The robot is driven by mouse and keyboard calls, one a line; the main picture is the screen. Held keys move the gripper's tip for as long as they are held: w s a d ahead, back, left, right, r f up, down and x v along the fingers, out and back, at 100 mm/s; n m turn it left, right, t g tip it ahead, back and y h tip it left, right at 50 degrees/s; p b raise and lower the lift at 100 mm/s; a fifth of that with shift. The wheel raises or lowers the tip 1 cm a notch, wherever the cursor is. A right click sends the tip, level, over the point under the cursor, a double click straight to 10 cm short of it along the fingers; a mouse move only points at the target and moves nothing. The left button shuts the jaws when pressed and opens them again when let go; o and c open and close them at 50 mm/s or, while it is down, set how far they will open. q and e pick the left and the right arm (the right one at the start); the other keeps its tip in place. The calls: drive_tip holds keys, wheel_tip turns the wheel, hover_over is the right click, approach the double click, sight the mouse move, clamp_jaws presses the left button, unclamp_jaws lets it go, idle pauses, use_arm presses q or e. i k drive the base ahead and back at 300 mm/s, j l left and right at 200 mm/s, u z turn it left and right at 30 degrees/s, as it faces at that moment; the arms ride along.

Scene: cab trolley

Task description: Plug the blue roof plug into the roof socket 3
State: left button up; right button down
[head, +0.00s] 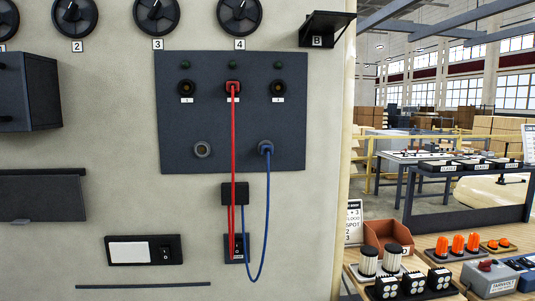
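The dark socket panel (232,125) is mounted on the pale wall. Its top row has three sockets, each with a small dark lamp above it. The right one, which I take as roof socket 3 (278,88), is empty; its label is too small to read surely. A red plug (233,86) is in the middle socket. The blue roof plug (266,148) sits in the lower right holder, and its blue cable (268,205) loops down toward a switch box (236,248). Neither of my grippers shows in the head view.
The left socket (186,88) and lower left ring (203,150) are empty. The red cable (233,140) hangs down the panel's middle past a black box (235,194). A black bracket (326,28) juts out upper right. A bench (450,270) with lamps stands at the right.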

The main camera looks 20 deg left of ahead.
sight(264, 148)
drive_tip(key=i+u, duration=0.1)
drive_tip(key=u, duration=0.25)
drive_tip(key=l+u, duration=0.1)
drive_tip(key=u, duration=0.25)
drive_tip(key=i+l+u, duration=0.1)
drive_tip(key=u, duration=0.25)
drive_tip(key=i+l+u, duration=0.15)
drive_tip(key=l, duration=0.25)
drive_tip(key=i+l+u, duration=0.1)
drive_tip(key=l, duration=0.3)
drive_tip(key=i+l+u, duration=0.15)
drive_tip(key=l, duration=0.25)
drive_tip(key=i+l+u, duration=0.1)
drive_tip(key=l, duration=0.35)
drive_tip(key=i+l+u, duration=0.15)
drive_tip(key=l, duration=0.3)
